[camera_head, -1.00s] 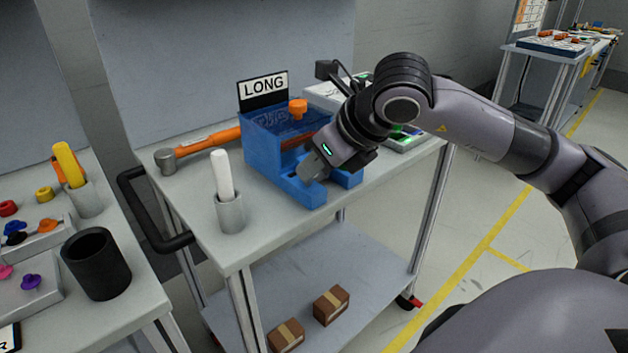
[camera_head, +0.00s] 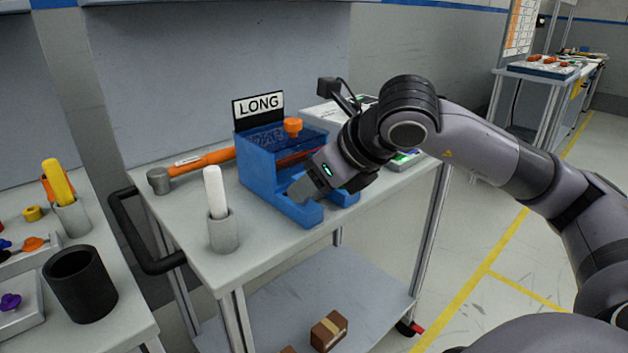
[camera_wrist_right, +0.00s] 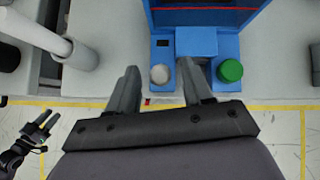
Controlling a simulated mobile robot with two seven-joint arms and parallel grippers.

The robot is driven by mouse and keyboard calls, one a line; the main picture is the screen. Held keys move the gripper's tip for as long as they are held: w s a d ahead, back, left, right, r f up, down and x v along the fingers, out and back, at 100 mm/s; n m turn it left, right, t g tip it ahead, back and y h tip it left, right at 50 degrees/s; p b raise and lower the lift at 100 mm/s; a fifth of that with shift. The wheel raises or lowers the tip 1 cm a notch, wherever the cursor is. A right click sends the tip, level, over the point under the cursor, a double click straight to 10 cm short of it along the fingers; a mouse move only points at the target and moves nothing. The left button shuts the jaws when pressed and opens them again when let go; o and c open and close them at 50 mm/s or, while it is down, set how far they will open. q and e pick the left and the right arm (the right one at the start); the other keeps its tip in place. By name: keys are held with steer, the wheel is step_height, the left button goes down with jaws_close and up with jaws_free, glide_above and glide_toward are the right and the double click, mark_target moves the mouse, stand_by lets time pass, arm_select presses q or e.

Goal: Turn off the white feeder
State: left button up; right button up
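A blue feeder (camera_head: 262,172) with a black-and-white "LONG" sign stands on the grey cart. The right wrist view shows its front ledge with a round white button (camera_wrist_right: 160,75) at left and a round green button (camera_wrist_right: 231,70) at right. My right gripper (camera_wrist_right: 161,67) is open and empty, its fingers apart with the white button showing between the tips. In the head view my right gripper (camera_head: 300,190) is low over the feeder's front and hides the buttons. My left gripper (camera_wrist_right: 43,121) shows small at the left of the wrist view, fingers apart. I see no white feeder body for certain.
A grey cup (camera_head: 223,236) with a white stick stands left of the feeder. A hammer (camera_head: 200,162) lies behind it. A pale device (camera_head: 322,113) sits behind my right arm. A black cup (camera_head: 80,285) is on the left table.

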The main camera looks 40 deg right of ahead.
steer(key=v, duration=0.7)
stand_by(0.3)
stand_by(0.4)
